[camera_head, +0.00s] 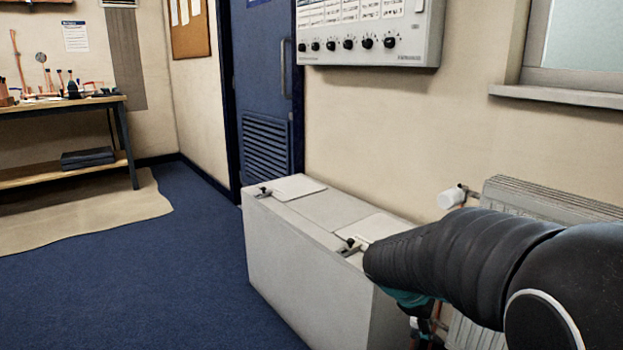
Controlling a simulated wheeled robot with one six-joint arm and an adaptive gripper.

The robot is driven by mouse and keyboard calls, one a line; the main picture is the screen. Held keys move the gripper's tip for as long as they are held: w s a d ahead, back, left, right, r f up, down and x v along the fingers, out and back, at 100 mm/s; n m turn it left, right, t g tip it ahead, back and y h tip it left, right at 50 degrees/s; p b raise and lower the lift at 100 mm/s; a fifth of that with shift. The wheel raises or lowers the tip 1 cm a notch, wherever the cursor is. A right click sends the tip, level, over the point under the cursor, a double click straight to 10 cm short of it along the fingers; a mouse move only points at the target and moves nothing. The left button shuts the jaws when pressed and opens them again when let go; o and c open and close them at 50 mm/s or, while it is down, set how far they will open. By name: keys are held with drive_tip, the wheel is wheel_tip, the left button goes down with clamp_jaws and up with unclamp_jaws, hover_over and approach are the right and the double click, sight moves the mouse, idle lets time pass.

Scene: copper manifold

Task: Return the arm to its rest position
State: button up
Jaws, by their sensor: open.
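My arm (470,255) reaches in from the right edge in its black ribbed cover, pointing left over the right end of a pale grey box. A teal part (405,298) shows under its front end. I cannot tell whether the arm touches the box.
The long grey box (310,270) with flat lids and small latches stands by the wall. A radiator (550,200) and white valve are behind my arm. A control panel (365,30) hangs above. A workbench (60,108) stands far left. Blue carpet (190,270) is clear.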

drive_tip(key=s+a+r+m+t+y, duration=0.1)
drive_tip(key=s+a+r+m+y, duration=0.1)
drive_tip(key=s, duration=0.4)
drive_tip(key=s+a+r+m+t+y, duration=0.1)
drive_tip(key=s+a+r+m+y, duration=0.1)
drive_tip(key=s, duration=0.5)
drive_tip(key=s+a+r+m+t+y, duration=0.1)
drive_tip(key=s+a+r+m+y, duration=0.1)
drive_tip(key=s+a+m, duration=0.4)
drive_tip(key=shift+s+a+y, duration=0.25)
drive_tip(key=shift+s+y, duration=0.5)
drive_tip(key=shift+y, duration=0.05)
